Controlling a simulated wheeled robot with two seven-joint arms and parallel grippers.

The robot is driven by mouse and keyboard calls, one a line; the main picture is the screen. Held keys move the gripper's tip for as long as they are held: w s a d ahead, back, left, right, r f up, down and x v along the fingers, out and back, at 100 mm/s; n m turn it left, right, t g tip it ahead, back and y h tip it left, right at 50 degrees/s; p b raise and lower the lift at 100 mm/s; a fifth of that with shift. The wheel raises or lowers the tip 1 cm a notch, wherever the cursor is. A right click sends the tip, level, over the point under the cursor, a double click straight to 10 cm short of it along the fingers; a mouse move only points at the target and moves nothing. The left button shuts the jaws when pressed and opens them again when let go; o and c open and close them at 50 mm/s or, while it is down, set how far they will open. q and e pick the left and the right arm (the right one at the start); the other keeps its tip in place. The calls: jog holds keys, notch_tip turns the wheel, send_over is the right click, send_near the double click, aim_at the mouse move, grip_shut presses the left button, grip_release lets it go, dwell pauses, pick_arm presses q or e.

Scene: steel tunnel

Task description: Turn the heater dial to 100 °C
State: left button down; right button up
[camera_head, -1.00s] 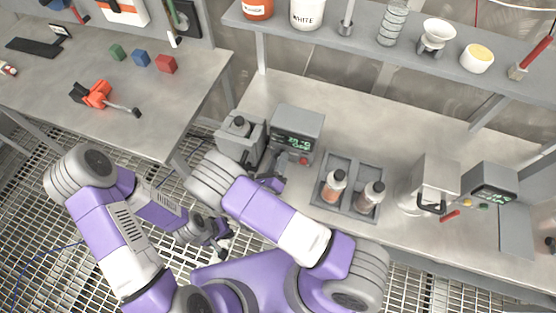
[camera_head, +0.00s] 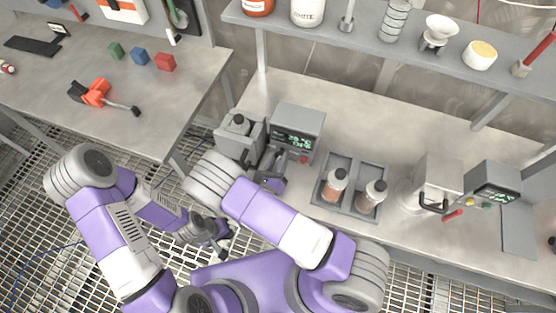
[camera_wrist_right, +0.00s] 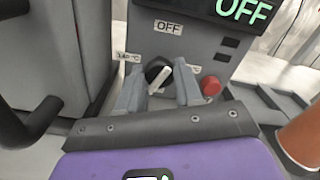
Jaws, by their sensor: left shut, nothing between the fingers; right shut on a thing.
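The heater (camera_head: 299,120) is a grey box on the bench with green text on its display (camera_head: 293,139). In the right wrist view its display (camera_wrist_right: 243,10) reads OFF at the visible part. The heater dial (camera_wrist_right: 157,70) is a round black knob with a slanted white bar, below an OFF label (camera_wrist_right: 168,27). My right gripper (camera_wrist_right: 158,92) is shut on the dial, one finger at each side; it also shows at the heater front in the head view (camera_head: 277,162). My left gripper (camera_head: 222,240) is shut and empty, low over the floor grating.
A red button (camera_wrist_right: 211,86) sits just right of the right gripper's finger. A grey rack (camera_head: 350,186) with two bottles stands to the right. A shelf (camera_head: 400,50) overhangs the bench's back.

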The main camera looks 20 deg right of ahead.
jog(key=m+b, duration=0.1)
jog(key=m, duration=0.1)
jog(key=shift+m, duration=0.4)
jog(key=m+b, duration=0.1)
jog(key=m, duration=0.2)
jog(key=shift+m, duration=0.3)
jog(key=m+b, duration=0.3)
jog(key=m, duration=0.1)
jog(key=shift+f, duration=0.1)
jog(key=shift+m+b, duration=0.8)
jog(key=shift+m, duration=0.5)
jog(key=o, duration=1)
jog(key=shift+o, duration=0.2)
